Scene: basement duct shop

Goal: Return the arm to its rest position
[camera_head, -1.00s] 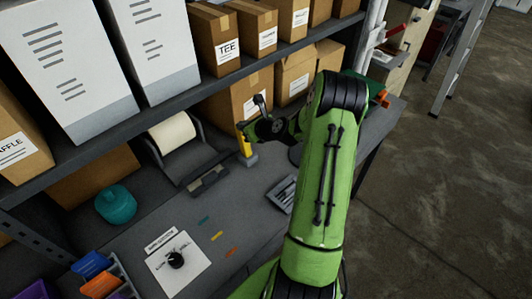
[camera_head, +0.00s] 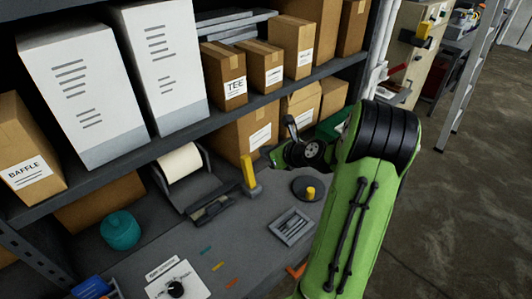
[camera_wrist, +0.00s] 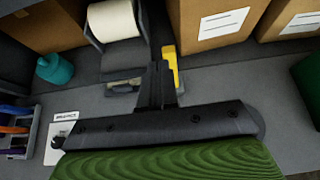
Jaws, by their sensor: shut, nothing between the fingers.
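My green arm (camera_head: 350,220) rises from the bottom of the head view and bends at a black joint. My gripper (camera_head: 268,152) is above the grey workbench (camera_head: 265,215), near the boxes at its back, partly hidden by the wrist. In the wrist view my gripper (camera_wrist: 160,75) has its dark fingers together with nothing between them. A yellow upright piece on a grey base (camera_head: 249,175) stands on the bench, just left of and below the gripper in the head view. In the wrist view the yellow piece (camera_wrist: 170,62) shows partly behind the fingers.
A shelf (camera_head: 180,145) with cartons and white boxes overhangs the bench. A paper roll (camera_head: 180,163), teal pot (camera_head: 120,230), grey tray (camera_head: 291,226) and dark disc with a yellow knob (camera_head: 308,188) stand on the bench. Open floor (camera_head: 440,220) lies to the right.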

